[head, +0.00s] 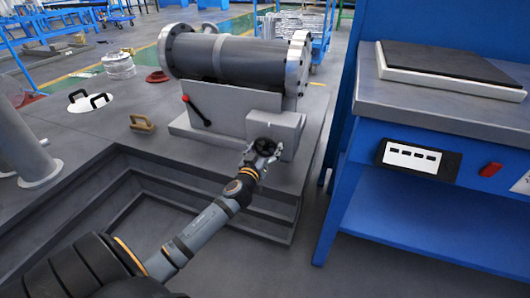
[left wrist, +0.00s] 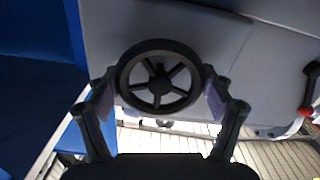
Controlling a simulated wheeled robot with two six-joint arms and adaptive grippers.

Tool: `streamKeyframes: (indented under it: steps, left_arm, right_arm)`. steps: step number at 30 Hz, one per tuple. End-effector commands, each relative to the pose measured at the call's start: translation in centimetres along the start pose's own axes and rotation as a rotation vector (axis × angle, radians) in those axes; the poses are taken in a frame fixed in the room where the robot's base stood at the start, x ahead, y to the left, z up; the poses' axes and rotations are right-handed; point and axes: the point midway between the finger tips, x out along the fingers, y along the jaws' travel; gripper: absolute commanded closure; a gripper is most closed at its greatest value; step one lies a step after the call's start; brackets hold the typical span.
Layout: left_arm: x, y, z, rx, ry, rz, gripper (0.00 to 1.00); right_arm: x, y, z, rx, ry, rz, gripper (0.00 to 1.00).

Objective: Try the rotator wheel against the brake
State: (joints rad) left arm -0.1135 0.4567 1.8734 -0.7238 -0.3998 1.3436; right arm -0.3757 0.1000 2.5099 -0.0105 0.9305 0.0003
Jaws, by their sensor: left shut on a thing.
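The rotator wheel is a dark spoked handwheel (head: 264,147) on the front of the grey block under the flanged shell; it also shows in the middle of the left wrist view (left wrist: 160,76). My left gripper (head: 263,150) is at the wheel, its fingers (left wrist: 160,82) on either side of the rim and shut on it. The grey cylindrical shell (head: 228,60) with bolted end flanges lies level on its stand. The brake lever (head: 197,111), black with a red knob, slants on the stand's front left; its end shows at the right of the left wrist view (left wrist: 311,85). My right gripper is not in view.
A blue bench (head: 430,225) with a dark pad (head: 445,62) and a switch panel stands close on the right. The grey platform has a stepped recess (head: 150,200) in front. A tan handle (head: 142,124) and a white plate with black handles (head: 90,102) lie left.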

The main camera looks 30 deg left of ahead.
Motion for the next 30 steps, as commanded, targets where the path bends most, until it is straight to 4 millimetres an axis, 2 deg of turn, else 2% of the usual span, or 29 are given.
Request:
streamKeyframes:
  steps: [14,22,30]
  left_arm:
    - [-0.01,0.05,-0.05,-0.013,0.0,0.001,0.82]
    - [0.0,0.01,-0.11,0.189,0.0,0.001,0.82]
    - [0.0,0.01,-0.06,0.192,0.0,0.0,0.82]
  right_arm:
    - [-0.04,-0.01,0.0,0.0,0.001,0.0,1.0]
    - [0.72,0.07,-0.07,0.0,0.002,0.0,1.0]
    - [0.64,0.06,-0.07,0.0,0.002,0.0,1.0]
